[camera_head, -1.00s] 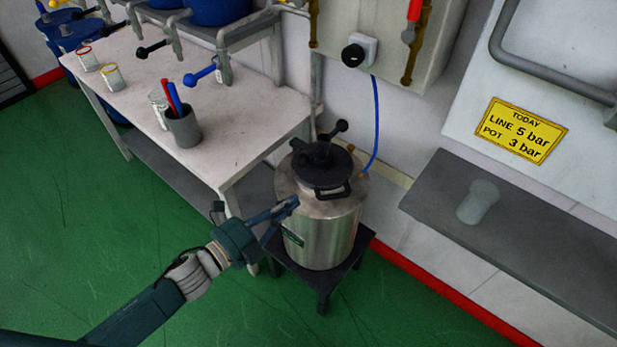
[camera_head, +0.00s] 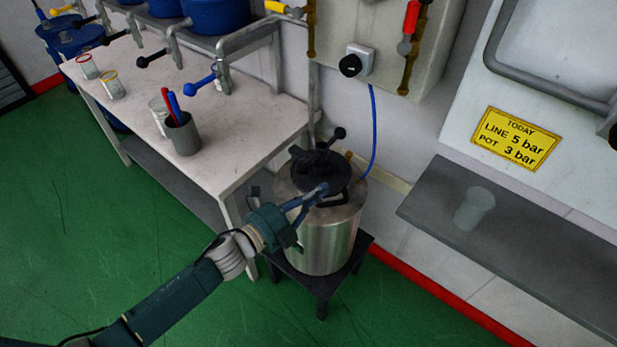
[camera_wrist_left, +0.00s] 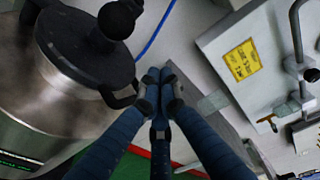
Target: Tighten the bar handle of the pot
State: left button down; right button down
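The steel pot (camera_head: 325,245) stands on a dark stool, with a black round lid (camera_head: 332,180) on it. The black bar handle (camera_head: 318,154) with ball ends sits on top of the lid; its ball and hub also show in the wrist view (camera_wrist_left: 117,20). A small black loop grip (camera_head: 334,198) is on the lid's near edge. My left gripper (camera_head: 322,190) is at that near edge, below the bar handle in the picture. In the wrist view its fingertips (camera_wrist_left: 160,87) are together beside the loop grip, with nothing visible between them. My right gripper is not in view.
A white table (camera_head: 225,130) with a grey cup (camera_head: 184,135) of pens stands left of the pot. A blue hose (camera_head: 374,130) runs behind the pot. A grey shelf (camera_head: 520,255) with a translucent cup (camera_head: 474,208) is at right. Green floor in front is clear.

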pick_arm(q)
jog(key=shift+x, duration=1.05)
jog(key=a, duration=0.1)
jog(key=w+a+p, duration=0.1)
jog(key=a, duration=0.2)
jog(key=shift+w+r, duration=0.15)
jog(key=shift+r, duration=0.25)
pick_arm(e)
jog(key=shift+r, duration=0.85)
pick_arm(q)
jog(key=shift+a, duration=0.1)
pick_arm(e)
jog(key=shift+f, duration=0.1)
